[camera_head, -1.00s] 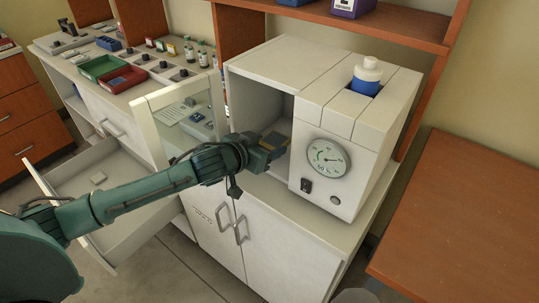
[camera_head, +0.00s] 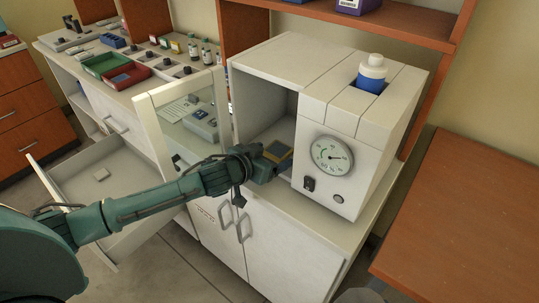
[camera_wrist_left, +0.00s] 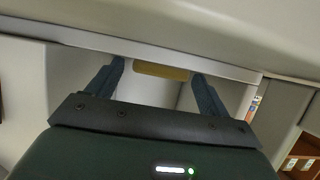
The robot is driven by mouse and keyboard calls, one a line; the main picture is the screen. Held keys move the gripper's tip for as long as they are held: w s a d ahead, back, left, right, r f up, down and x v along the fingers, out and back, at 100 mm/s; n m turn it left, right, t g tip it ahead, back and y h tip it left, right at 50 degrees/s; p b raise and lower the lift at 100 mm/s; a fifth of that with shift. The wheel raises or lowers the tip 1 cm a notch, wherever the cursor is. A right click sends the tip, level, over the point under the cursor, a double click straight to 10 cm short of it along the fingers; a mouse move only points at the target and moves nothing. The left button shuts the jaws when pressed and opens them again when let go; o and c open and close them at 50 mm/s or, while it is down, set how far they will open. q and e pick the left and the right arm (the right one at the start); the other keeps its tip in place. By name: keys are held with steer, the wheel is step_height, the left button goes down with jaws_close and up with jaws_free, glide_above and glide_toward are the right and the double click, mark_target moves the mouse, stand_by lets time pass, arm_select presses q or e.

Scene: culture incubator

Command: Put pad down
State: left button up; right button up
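The yellow-topped pad (camera_head: 278,150) is inside the open chamber of the white incubator (camera_head: 322,100), low near the chamber floor. My left gripper (camera_head: 268,160) reaches in through the chamber's front opening and is at the pad. In the left wrist view the pad (camera_wrist_left: 161,71) is a yellow strip between the two fingers of my left gripper (camera_wrist_left: 158,70). The fingers stand wider than the pad, with a clear gap at its left and a thin one at its right; they look open. The pad's underside contact is hidden. My right gripper is not in view.
A blue bottle with a white cap (camera_head: 371,73) sits in the incubator's top. An open drawer (camera_head: 100,200) is at the left. A bare wooden table (camera_head: 470,210) is at the right.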

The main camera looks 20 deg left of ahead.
arm_select(q)
steer(key=shift+r, duration=0.1)
steer(key=shift+s+r, duration=0.1)
steer(key=shift+s, duration=0.05)
steer(key=v, duration=1.1)
steer(key=s+d+f, duration=0.3)
steer(key=s+f, duration=0.4)
steer(key=s, duration=0.1)
steer(key=s+d+f+g, duration=0.1)
steer(key=s+d+f, duration=0.3)
steer(key=s+f, duration=0.4)
steer(key=shift+d+f+n+g+y, duration=0.3)
steer(key=shift+f+n+y, duration=0.05)
steer(key=shift+n+y, duration=0.05)
